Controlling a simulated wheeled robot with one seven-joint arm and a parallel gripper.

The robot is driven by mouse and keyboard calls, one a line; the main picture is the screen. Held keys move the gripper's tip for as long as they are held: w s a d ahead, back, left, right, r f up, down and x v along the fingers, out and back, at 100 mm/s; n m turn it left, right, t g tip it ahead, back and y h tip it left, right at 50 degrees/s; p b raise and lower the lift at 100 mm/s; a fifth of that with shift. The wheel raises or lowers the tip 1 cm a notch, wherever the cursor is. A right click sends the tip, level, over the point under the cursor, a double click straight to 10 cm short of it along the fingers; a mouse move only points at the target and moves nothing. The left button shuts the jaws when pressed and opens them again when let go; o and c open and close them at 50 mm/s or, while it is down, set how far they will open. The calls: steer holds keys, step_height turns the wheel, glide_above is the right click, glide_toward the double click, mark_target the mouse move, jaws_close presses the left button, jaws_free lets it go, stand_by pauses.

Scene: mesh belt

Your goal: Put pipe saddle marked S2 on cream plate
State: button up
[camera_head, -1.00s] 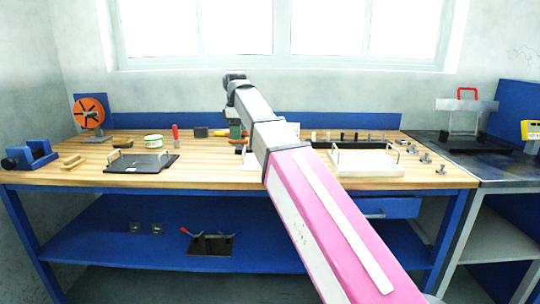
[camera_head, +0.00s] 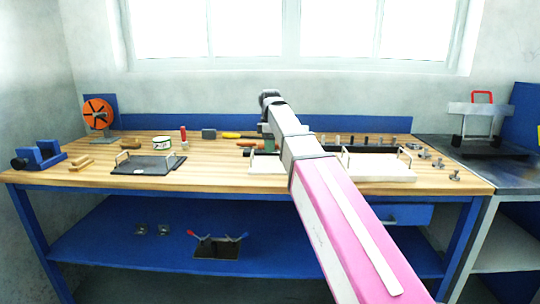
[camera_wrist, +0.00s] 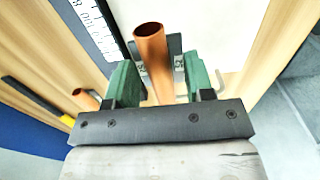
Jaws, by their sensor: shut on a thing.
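In the wrist view, my gripper (camera_wrist: 155,85) has its green fingers closed around a copper-coloured pipe saddle (camera_wrist: 152,52) with a grey plate behind it. Small marks on that plate look like S2. A cream surface (camera_wrist: 225,30), apparently a cream plate, lies below and beyond it; I cannot judge the gap. In the head view, my gripper (camera_head: 268,130) is above the back of a cream plate (camera_head: 262,166), which my arm partly hides. Another cream plate (camera_head: 385,172) with wire handles lies to its right. The held saddle is too small to make out there.
A dark handled plate (camera_head: 145,166) lies on the left of the bench. A tin (camera_head: 162,143), a red-handled tool (camera_head: 183,136) and a yellow-handled tool (camera_head: 232,135) stand or lie behind. Several small metal parts (camera_head: 438,163) lie at right. Bare wood shows at the front.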

mark_target(270, 160)
steer(key=shift+f, duration=1.95)
steer(key=shift+f, duration=0.1)
steer(key=o, duration=0.7)
steer(key=shift+o, duration=0.2)
step_height(270, 160, up, 12)
steer(key=shift+r, duration=0.1)
